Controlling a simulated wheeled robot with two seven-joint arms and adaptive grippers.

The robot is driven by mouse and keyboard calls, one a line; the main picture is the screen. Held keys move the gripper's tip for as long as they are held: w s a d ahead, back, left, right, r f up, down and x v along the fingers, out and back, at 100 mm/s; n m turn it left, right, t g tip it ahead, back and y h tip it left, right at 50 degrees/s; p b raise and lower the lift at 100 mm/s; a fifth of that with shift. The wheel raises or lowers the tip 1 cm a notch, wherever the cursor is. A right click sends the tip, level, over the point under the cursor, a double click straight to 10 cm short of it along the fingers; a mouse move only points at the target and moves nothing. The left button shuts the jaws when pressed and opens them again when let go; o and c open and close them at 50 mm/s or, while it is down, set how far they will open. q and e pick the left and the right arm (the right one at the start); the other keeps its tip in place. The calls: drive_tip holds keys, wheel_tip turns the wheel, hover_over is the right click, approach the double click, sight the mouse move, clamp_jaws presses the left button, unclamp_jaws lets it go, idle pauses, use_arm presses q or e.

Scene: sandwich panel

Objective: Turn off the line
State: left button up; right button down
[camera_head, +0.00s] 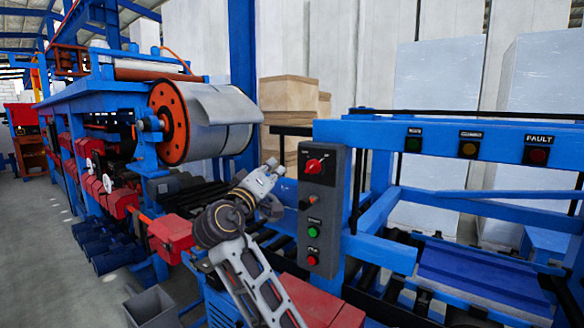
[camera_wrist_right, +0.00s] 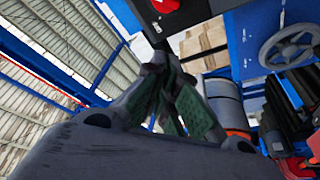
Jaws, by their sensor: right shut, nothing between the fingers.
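A grey control box (camera_head: 322,210) stands upright on the blue frame. At its top is a red rotary switch (camera_head: 314,166) on a black plate. Below it are a green button (camera_head: 313,232) and a red button (camera_head: 312,260). My right gripper (camera_head: 273,167) is shut and empty, just left of the box at about the rotary switch's height, apart from it in the picture. In the right wrist view, the shut fingers (camera_wrist_right: 178,98) show below a red part (camera_wrist_right: 165,6) on a dark plate at the top edge. My left gripper is not in view.
A blue beam (camera_head: 450,138) carries three indicator lamps, one labelled FAULT. A metal roll (camera_head: 225,122) with an orange disc stands behind the arm on the left. Cardboard boxes (camera_head: 288,95) are stacked at the back. A roller bed with blue rails lies right of the box.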

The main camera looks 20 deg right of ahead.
sight(312, 167)
drive_tip(key=p+x, duration=0.3)
drive_tip(key=x, duration=0.7)
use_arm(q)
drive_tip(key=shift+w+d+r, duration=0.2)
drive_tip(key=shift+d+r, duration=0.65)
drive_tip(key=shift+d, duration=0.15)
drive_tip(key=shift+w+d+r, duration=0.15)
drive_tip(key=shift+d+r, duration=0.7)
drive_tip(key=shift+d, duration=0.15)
use_arm(e)
drive_tip(key=shift+s+d+f, duration=0.45)
drive_tip(key=shift+s+f, duration=0.1)
drive_tip(key=shift+f, duration=0.2)
drive_tip(key=shift+s+d+f, duration=0.45)
drive_tip(key=shift+s+f, duration=0.05)
drive_tip(key=shift+f, duration=0.2)
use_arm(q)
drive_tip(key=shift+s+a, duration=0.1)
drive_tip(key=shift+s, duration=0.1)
